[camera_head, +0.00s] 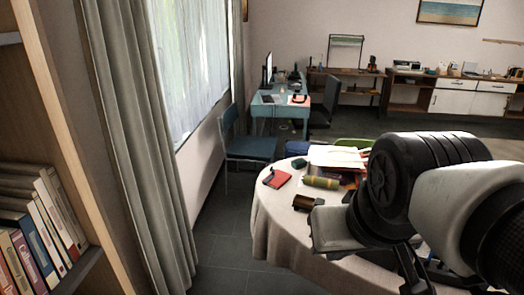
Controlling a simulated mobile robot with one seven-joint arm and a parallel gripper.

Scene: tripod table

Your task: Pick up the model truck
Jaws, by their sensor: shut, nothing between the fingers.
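I cannot pick out the model truck for certain. Small items lie on the round cloth-covered table (272,222), and my arm hides much of its right side. A small brown object (303,202) lies near the table's left front, just behind a grey part of my arm; it is too small to name. My gripper (412,272) shows only in part, as dark pieces low at the right, over the table. It looks shut and holds nothing that I can see. Its fingertips are not clear.
A red flat item (277,179), a green and yellow roll (321,183) and a dark green item (299,163) lie on the table. A blue chair (252,146) stands behind it. A bookshelf (40,120) and curtain (130,140) are at left. Floor (225,250) between is clear.

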